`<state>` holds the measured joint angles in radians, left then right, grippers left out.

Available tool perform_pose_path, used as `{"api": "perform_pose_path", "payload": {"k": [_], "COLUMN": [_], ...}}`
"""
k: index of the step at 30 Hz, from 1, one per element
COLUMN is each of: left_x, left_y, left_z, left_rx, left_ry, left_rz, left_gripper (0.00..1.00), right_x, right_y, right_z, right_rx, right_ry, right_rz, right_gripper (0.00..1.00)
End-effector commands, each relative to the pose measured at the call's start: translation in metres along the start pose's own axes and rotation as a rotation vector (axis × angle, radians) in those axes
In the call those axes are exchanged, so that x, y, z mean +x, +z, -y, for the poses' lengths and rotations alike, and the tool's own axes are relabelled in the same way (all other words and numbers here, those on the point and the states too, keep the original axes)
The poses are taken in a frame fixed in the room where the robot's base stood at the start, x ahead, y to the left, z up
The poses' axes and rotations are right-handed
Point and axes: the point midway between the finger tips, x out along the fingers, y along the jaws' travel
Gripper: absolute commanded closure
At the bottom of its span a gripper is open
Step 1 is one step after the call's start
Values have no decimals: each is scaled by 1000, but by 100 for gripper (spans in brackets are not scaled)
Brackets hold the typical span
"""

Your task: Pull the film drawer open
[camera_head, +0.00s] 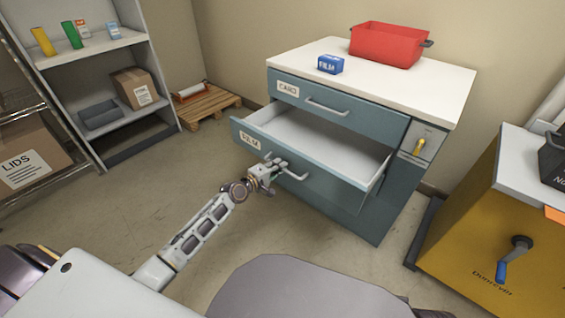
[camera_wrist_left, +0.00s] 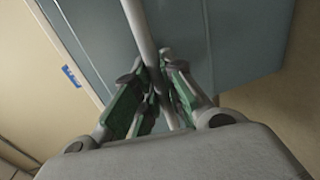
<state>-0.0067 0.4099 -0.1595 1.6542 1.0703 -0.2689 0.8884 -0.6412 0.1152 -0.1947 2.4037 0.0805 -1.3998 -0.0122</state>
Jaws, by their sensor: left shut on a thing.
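The film drawer (camera_head: 310,150) is the lower drawer of the blue-grey cabinet (camera_head: 345,205). It stands well out from the cabinet in the head view, its white inside bare. Its front carries a label that reads FILM. My left gripper (camera_head: 272,168) is at the drawer's bar handle (camera_head: 293,176), near its left end. In the left wrist view my left gripper (camera_wrist_left: 153,90) is shut on the handle (camera_wrist_left: 140,30), with the bar running between the fingers. My right gripper does not show in either view.
The upper drawer (camera_head: 335,108), labelled CARD, is shut. A blue FILM box (camera_head: 330,65) and a red bin (camera_head: 388,45) stand on the cabinet top. A yellow machine (camera_head: 510,230) stands at the right, shelves (camera_head: 100,95) at the left. Floor left of the drawer is clear.

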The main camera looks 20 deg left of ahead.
Motion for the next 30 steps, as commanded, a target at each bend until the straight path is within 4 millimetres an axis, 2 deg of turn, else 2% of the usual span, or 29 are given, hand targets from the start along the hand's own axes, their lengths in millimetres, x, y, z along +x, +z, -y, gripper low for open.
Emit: {"api": "perform_pose_path", "payload": {"k": [5, 16, 17, 22, 30], "left_x": [-8, -9, -9, -9, -9], "left_y": [0, 1, 0, 0, 0], "left_z": [2, 3, 3, 3, 2], "left_rx": [0, -1, -1, 0, 0], "left_ry": [-2, -2, -2, -1, 0], "left_rz": [1, 1, 1, 1, 0], "left_gripper": [100, 100, 88, 66, 66], "right_x": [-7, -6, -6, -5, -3], "right_y": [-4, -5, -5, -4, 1], "right_z": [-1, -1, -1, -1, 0], "right_rx": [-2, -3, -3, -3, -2], "right_ry": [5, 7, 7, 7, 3], "right_rz": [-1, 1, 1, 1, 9], "right_gripper": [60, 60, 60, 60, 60]}}
